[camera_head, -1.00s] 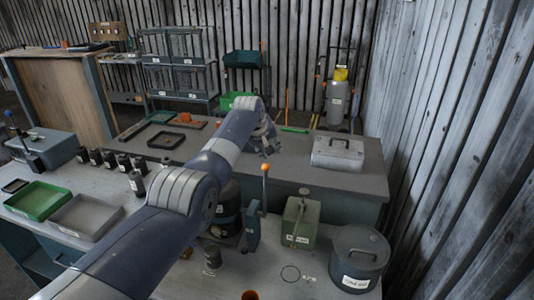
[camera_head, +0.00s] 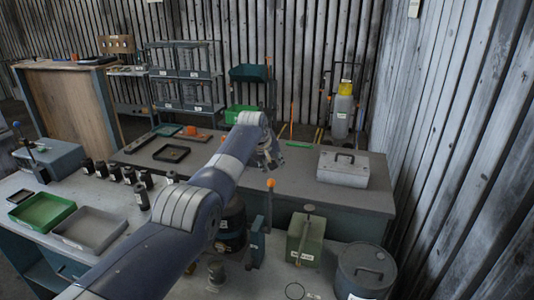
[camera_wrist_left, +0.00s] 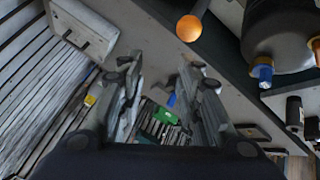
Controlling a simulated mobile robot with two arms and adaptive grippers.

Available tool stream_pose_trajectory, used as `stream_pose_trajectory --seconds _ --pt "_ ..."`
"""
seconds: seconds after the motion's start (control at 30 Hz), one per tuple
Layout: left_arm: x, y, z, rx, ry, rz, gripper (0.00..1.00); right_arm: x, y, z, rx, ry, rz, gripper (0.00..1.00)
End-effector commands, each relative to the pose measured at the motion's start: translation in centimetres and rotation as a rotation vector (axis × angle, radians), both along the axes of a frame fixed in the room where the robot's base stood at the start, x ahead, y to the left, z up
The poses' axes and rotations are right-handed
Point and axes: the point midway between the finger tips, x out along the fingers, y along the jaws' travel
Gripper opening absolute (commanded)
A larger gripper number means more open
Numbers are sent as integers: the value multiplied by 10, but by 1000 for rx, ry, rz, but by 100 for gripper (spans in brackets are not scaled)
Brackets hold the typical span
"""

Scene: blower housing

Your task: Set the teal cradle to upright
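The teal cradle (camera_head: 256,248) stands on the near bench, right of my left forearm. Its upright lever has an orange ball knob (camera_head: 271,184), which also shows at the top of the left wrist view (camera_wrist_left: 189,28). The dark, round blower housing (camera_head: 231,228) is beside it, partly hidden by my arm; it also shows in the wrist view (camera_wrist_left: 280,25). Whether the cradle is tilted is hard to tell. My left gripper (camera_head: 270,158) is beyond the lever, above the rear bench. In the wrist view its fingers (camera_wrist_left: 163,95) are apart with nothing held. My right gripper is not in view.
A green box (camera_head: 306,240) and a grey lidded pot (camera_head: 364,272) stand right of the cradle. A grey case (camera_head: 343,168) sits on the rear bench. Green (camera_head: 42,212) and grey (camera_head: 90,230) trays and several black cylinders lie left.

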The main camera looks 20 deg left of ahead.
Motion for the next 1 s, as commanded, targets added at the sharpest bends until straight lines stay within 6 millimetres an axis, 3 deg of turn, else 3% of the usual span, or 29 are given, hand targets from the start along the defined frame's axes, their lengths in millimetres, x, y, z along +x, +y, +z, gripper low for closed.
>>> stream_pose_trajectory --seconds 0.37,1.0 --pt "-13 2 17 0 -3 1 32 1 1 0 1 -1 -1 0" --pt "-60 6 81 0 -3 1 32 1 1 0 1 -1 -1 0"
